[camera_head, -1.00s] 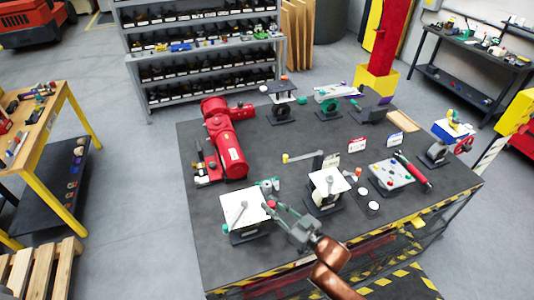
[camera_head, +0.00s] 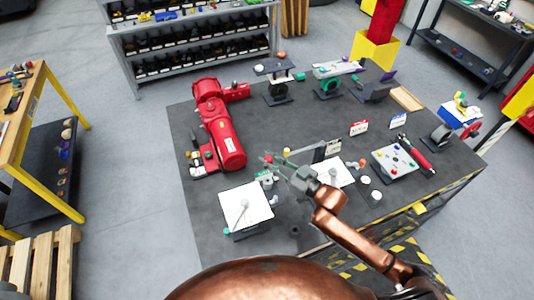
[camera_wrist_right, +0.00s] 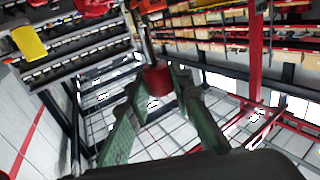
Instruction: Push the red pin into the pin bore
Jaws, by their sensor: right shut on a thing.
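My right gripper (camera_head: 272,163) is over the dark table, above the gap between the red actuator and the white square plates. In the right wrist view its two green fingers close around a red pin (camera_wrist_right: 157,79), which has a thin metal shaft pointing up and away. In the head view the pin is too small to make out clearly. The red valve actuator (camera_head: 222,137) lies on the left part of the table, apart from the gripper. I cannot make out the pin bore in either view. My left gripper is not in view.
A white square plate on a stand (camera_head: 246,208) is at the table's front left, and another (camera_head: 335,174) is right of the gripper. A panel with coloured knobs (camera_head: 394,161) lies further right. The table middle (camera_head: 285,125) is mostly clear.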

